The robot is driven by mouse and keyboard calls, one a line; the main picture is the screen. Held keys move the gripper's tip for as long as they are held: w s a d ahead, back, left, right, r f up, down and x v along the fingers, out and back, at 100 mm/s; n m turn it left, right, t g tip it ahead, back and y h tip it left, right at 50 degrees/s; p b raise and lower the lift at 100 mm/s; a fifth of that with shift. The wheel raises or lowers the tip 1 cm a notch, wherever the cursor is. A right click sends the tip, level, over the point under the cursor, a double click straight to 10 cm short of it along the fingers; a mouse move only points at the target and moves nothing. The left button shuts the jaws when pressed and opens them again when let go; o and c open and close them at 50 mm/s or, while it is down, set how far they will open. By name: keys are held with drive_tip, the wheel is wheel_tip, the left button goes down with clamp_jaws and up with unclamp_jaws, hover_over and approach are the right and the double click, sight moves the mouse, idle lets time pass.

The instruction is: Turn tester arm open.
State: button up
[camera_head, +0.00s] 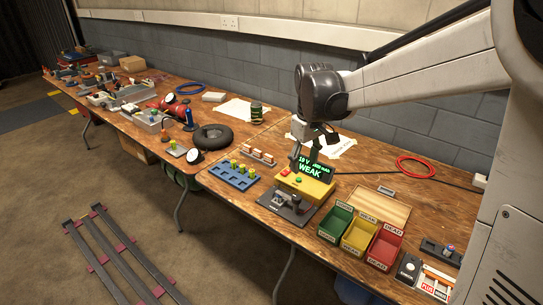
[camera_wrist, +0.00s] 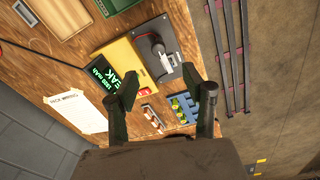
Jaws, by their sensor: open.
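My gripper (camera_head: 297,152) hangs above and behind the tester. Its two fingers (camera_wrist: 167,92) are apart with nothing between them; neither touches the arm.
A blue tray (camera_head: 222,178) with yellow-green cells stands left of the tester. Green (camera_head: 333,224), yellow (camera_head: 358,236) and red (camera_head: 384,247) bins stand to its right. A red cable ring (camera_head: 416,167) lies farther back. A paper sheet (camera_wrist: 78,112) lies behind the tester.

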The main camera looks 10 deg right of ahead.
sight(296, 196)
drive_tip(key=shift+n+g, duration=0.3)
drive_tip(key=shift+g, duration=0.1)
drive_tip(key=w+f, duration=0.1)
drive_tip(key=f, duration=0.4)
drive_tip(key=w+f+b, duration=0.1)
drive_tip(key=f, duration=0.5)
drive_tip(key=w+f, duration=0.1)
drive_tip(key=f, duration=0.4)
drive_tip(key=shift+w+a+f, duration=0.25)
drive_tip(key=shift+w, duration=0.15)
clamp_jaws()
